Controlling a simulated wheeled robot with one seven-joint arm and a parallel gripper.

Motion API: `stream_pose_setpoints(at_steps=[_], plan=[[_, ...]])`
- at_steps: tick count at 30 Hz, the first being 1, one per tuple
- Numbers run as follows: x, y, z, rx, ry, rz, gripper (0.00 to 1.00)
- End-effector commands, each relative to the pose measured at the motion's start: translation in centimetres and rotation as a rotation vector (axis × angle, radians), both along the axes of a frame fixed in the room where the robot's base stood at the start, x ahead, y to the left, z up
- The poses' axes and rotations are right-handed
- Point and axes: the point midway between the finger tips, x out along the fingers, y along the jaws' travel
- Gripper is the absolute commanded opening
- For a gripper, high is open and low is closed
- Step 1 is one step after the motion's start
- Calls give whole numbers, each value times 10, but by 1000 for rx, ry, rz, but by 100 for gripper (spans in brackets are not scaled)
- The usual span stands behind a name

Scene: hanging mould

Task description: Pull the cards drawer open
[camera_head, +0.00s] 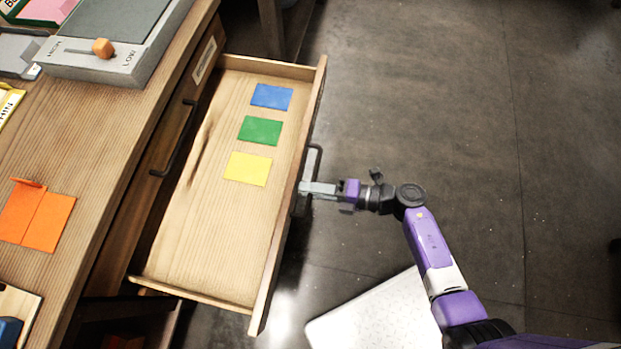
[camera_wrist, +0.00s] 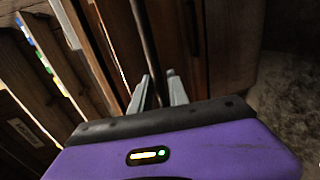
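The cards drawer (camera_head: 190,245) is a pale wooden drawer, pulled well out from the desk. A blue card (camera_head: 271,97), a green card (camera_head: 260,131) and a yellow card (camera_head: 248,169) lie in a row inside it. Its dark bar handle (camera_head: 317,152) is on the outer face of the drawer front (camera_head: 276,245). My gripper (camera_head: 304,188) is at this handle, outside the drawer front. In the wrist view, the handle bar (camera_wrist: 143,35) runs between the two grey fingers (camera_wrist: 158,88), which are close together around it. The exact contact is hard to see.
The wooden desk top (camera_head: 110,130) holds orange cards (camera_head: 36,216) and a grey device with an orange slider knob (camera_head: 103,48). Another dark handle (camera_head: 176,140) is on the desk front. The dark floor (camera_head: 450,90) to the right is clear.

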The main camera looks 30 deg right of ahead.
Motion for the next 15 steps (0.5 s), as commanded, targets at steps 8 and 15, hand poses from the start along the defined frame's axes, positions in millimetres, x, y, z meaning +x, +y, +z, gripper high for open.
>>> stream_pose_setpoints(at_steps=[8, 15], plan=[[-18, -22, 5, -2, 1, -1, 21], [-40, -51, 12, -1, 0, -2, 21]])
